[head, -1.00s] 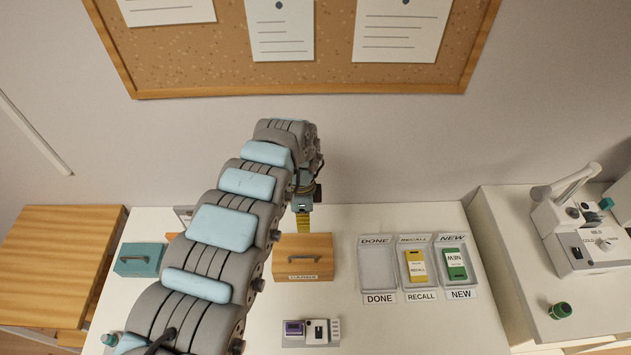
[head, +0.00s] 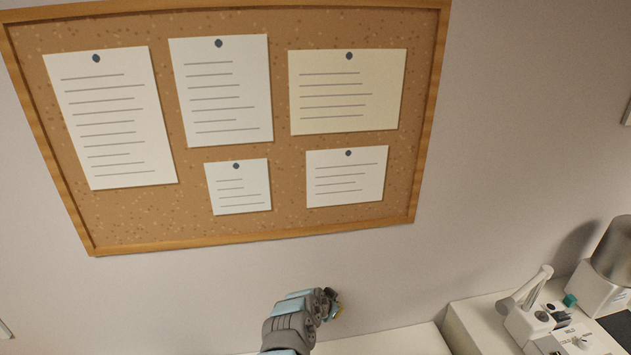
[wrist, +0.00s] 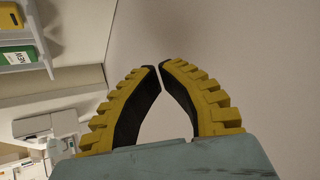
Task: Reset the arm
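My gripper (wrist: 160,67) fills the middle of the wrist view. Its two yellow-backed fingers with black pads bow inward and their tips come together with only a hairline gap. Nothing is between them. In the head view my arm reaches up from the bottom edge, and its end (head: 333,304) is in front of the bare wall below the board. The fingers are mostly hidden there, with only a bit of yellow showing.
A cork board (head: 260,235) with pinned papers hangs on the wall. A white device with a lever (head: 535,318) stands on the right counter. In the wrist view, a green card (wrist: 17,56) and a yellow card (wrist: 9,18) lie in trays at upper left.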

